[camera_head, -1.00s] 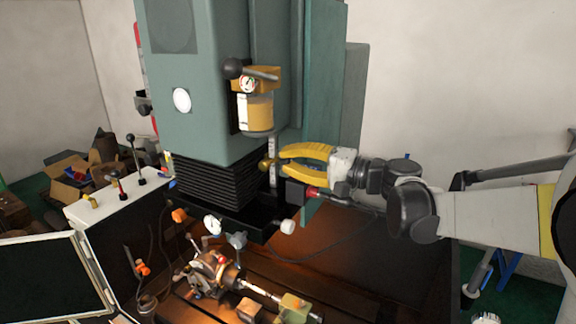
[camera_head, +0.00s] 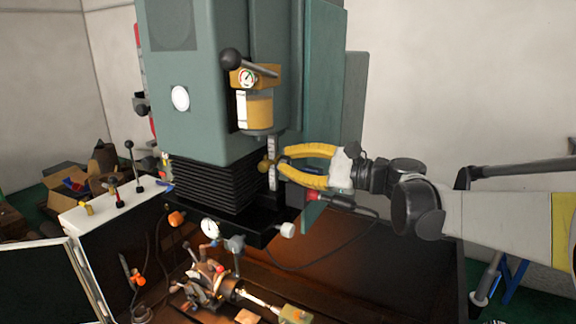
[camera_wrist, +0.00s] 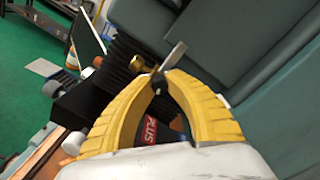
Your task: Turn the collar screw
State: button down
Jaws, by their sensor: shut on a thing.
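The brass collar screw (camera_head: 264,166) has a round knob and sits beside a pale upright scale bar (camera_head: 272,150), below the oil cup on the green machine. My gripper (camera_head: 280,164) reaches in from the right with its two yellow fingers closed together at the screw. In the wrist view the fingertips of my gripper (camera_wrist: 157,82) meet around a small dark piece by the metal bar (camera_wrist: 171,57). The brass knob (camera_wrist: 127,67) sticks out just beyond them. The exact contact is partly hidden by the fingertips.
The oil cup (camera_head: 256,110) with its gauge and lever is just above my gripper. Black bellows (camera_head: 215,183) are left of it. Below are a dial gauge (camera_head: 210,228) and the indexing chuck (camera_head: 207,285). Free room lies right, before the wall.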

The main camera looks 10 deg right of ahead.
jog(key=m+b, duration=0.1)
jog(key=m, duration=0.5)
jog(key=shift+f+b, duration=0.1)
jog(key=shift+b, duration=0.2)
jog(key=m+b, duration=0.1)
jog(key=m, duration=0.4)
jog(key=shift+y, duration=0.3)
jog(key=shift+m, duration=0.3)
jog(key=c, duration=1.3)
grip_release()
jog(key=v, duration=1.2)
